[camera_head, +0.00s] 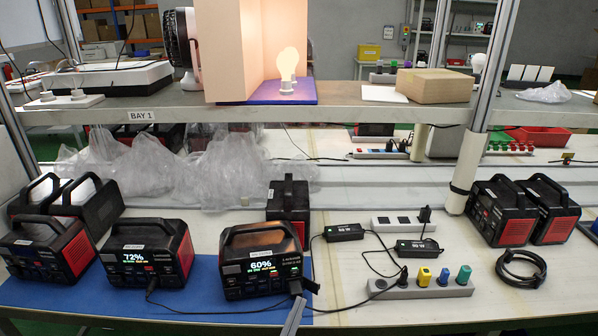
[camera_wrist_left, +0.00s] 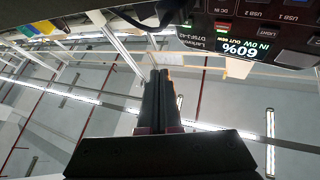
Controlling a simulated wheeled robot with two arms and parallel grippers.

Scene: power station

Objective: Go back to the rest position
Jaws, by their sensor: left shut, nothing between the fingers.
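My left gripper (camera_head: 299,287) shows only in small part at the bottom middle of the head view, by the lower right corner of the power station reading 60% (camera_head: 261,263). In the left wrist view my left gripper (camera_wrist_left: 161,78) has its two dark fingers together with nothing between them. That power station (camera_wrist_left: 250,40) appears upside down at the top right there, apart from the fingers in the picture. I cannot tell whether they touch it. My right gripper is not in view.
A power station reading 72% (camera_head: 149,254) and another (camera_head: 45,250) stand on the blue mat (camera_head: 190,303). A power strip (camera_head: 418,289) with coloured plugs and a coiled cable (camera_head: 521,268) lie to the right. The shelf (camera_head: 160,108) spans above. The front right tabletop is clear.

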